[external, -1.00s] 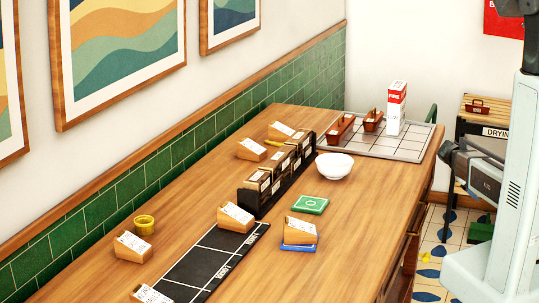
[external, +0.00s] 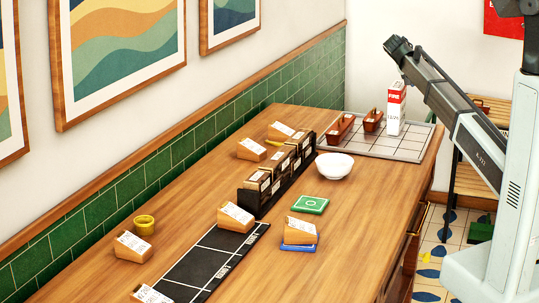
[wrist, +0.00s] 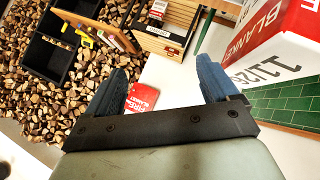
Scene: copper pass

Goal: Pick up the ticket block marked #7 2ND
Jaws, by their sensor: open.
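Several wooden wedge-shaped ticket blocks with white printed faces stand on the counter in the external view. One is in front of the black rack (external: 236,217), one is on a blue pad (external: 299,232), and others are at the left (external: 132,247), front (external: 150,294) and back (external: 251,149). Their print is too small to read, so I cannot tell which is #7 2ND. My gripper (wrist: 163,70) shows in the wrist view with its blue fingers apart and nothing between them. No ticket block shows in the wrist view.
A black divided rack (external: 287,178), white bowl (external: 335,166), green pad (external: 310,205) and yellow cup (external: 145,225) stand on the counter. A tall red-and-white carton (external: 396,112) stands on the gridded tray (external: 425,142). A black marked mat (external: 205,263) lies in front.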

